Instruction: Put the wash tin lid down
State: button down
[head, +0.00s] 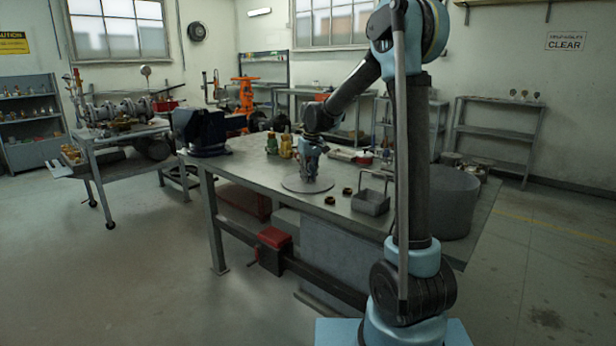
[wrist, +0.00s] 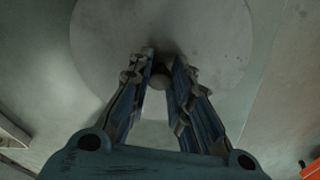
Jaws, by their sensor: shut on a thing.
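The wash tin lid is a flat grey disc (head: 296,186) with a round knob, at the middle of the workbench (head: 235,170). In the wrist view the lid (wrist: 200,30) fills the upper middle, and its knob (wrist: 160,78) sits between my fingers. My gripper (head: 311,178) points down over the lid and is shut on the knob. The lid looks level, at or just above the bench top; I cannot tell whether it touches. The wash tin seems to be the large grey round tub (head: 448,203) at the bench's right end, partly behind my arm.
A small grey wire-handled basket (head: 370,203) and two small dark brass rings (head: 330,200) stand right of the lid. Brass valve parts (head: 285,147) stand behind it. A blue vise (head: 202,130) is at the bench's left end. The bench front left of the lid is clear.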

aim_at(310, 183)
jog(key=c, duration=1.5)
grip_release()
jog(key=shift+o, duration=0.2)
notch_tip(310, 183, up, 12)
jog(key=s, duration=0.1)
jog(key=shift+s+d, duration=0.3)
jog(key=shift+d, duration=0.15)
